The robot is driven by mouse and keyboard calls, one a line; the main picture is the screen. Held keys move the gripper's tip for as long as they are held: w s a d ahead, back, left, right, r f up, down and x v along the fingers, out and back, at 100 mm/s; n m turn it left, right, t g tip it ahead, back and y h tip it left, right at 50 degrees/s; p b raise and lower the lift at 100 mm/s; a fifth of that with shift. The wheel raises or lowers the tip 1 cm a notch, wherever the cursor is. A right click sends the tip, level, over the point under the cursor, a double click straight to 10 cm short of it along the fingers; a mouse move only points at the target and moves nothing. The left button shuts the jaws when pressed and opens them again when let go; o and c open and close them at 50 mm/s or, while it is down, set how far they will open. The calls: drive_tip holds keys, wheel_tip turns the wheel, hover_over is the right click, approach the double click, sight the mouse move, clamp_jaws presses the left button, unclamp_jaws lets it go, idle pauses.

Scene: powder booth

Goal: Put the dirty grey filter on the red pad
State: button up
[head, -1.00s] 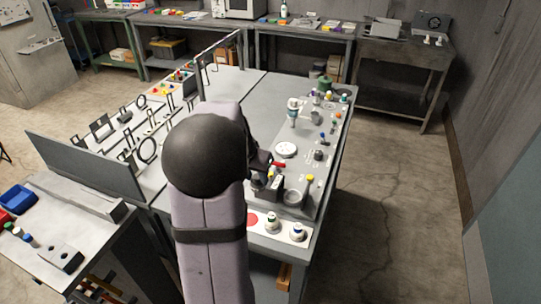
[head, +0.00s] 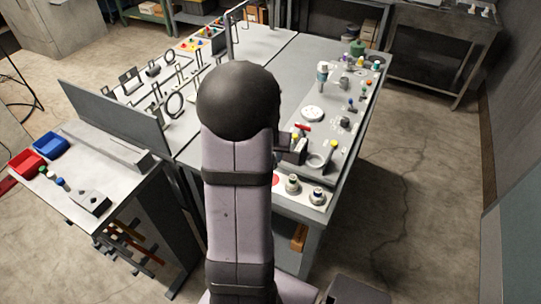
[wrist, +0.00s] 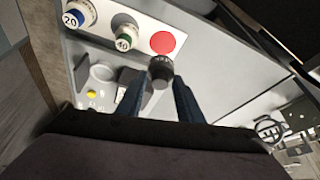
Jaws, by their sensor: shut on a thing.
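A dark grey filter (wrist: 161,71) sits between the fingertips of my gripper (wrist: 158,88) in the wrist view. The gripper is shut on it. The red pad (wrist: 162,42) shows just beyond the filter in the picture; I cannot tell how high the filter is above the table. In the head view the red pad (head: 275,181) is partly hidden behind my arm, and the arm hides most of the gripper and the held filter.
A filter marked 40 with a green ring (wrist: 125,42) and one marked 20 with a blue ring (wrist: 77,14) stand in a row left of the pad. A grey panel with knobs, a white disc (head: 313,114) and a round cup (head: 315,163) lies behind them.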

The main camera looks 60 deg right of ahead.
drive_tip(key=shift+f, duration=0.15)
drive_tip(key=shift+f+b, duration=2.55)
drive_tip(key=shift+f, duration=0.35)
drive_tip(key=shift+f+b, duration=0.6)
drive_tip(key=shift+b, duration=0.1)
idle(0.6)
drive_tip(key=o, duration=1.1)
drive_tip(key=o, duration=0.5)
drive_tip(key=shift+r, duration=0.15)
